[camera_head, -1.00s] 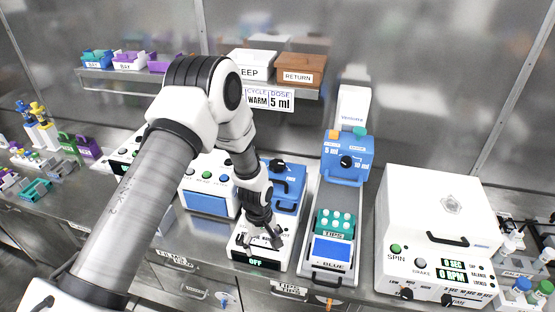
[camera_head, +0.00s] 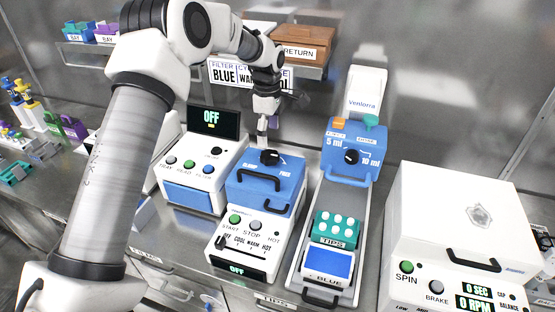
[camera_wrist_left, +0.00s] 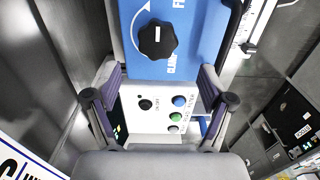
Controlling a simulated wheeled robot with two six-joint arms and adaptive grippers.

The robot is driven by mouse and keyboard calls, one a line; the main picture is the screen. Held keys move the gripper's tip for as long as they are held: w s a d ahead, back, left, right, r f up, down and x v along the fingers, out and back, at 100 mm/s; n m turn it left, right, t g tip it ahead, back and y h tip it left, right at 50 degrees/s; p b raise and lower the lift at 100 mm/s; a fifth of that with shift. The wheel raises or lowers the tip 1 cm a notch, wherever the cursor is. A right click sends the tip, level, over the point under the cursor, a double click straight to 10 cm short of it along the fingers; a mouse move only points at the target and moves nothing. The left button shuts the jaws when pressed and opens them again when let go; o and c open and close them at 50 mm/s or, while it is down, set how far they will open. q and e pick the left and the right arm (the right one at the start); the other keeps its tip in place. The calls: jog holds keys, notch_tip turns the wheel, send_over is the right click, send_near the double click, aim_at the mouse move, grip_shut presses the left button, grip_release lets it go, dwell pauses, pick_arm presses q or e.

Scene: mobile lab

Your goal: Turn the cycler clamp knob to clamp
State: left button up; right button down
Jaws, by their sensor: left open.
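The cycler (camera_head: 236,225) is a white machine with a blue lid (camera_head: 245,190), standing mid-bench. Its black clamp knob (camera_head: 270,157) sits on the blue top between CLAMP at left and FREE at right. In the left wrist view the knob (camera_wrist_left: 157,41) fills the upper middle. Its white mark lies on the side toward FREE. My left gripper (camera_head: 280,117) is open and empty, above and behind the knob, apart from it. In the wrist view its spread fingers (camera_wrist_left: 158,78) stand either side, with the knob ahead of them. My right gripper is out of view.
A white reader (camera_head: 190,165) with an OFF screen stands close left of the cycler. A dispenser with a blue head (camera_head: 348,165) and teal tip rack (camera_head: 335,227) stands right, then a white centrifuge (camera_head: 450,220). A shelf with a brown RETURN bin (camera_head: 303,43) is behind the gripper.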

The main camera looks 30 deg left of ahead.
aim_at(270, 154)
pick_arm(q)
jog(key=shift+s+f, duration=0.1)
jog(key=shift+f, duration=0.6)
jog(key=f, duration=0.2)
jog(key=f+p, duration=0.1)
jog(key=f, duration=0.1)
jog(key=f+p, duration=0.1)
jog(key=f, duration=0.1)
jog(key=shift+w, duration=0.3)
jog(key=shift+s+f, duration=0.1)
jog(key=shift+f, duration=0.55)
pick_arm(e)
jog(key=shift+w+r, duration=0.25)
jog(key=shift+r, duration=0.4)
pick_arm(q)
jog(key=c, duration=1.2)
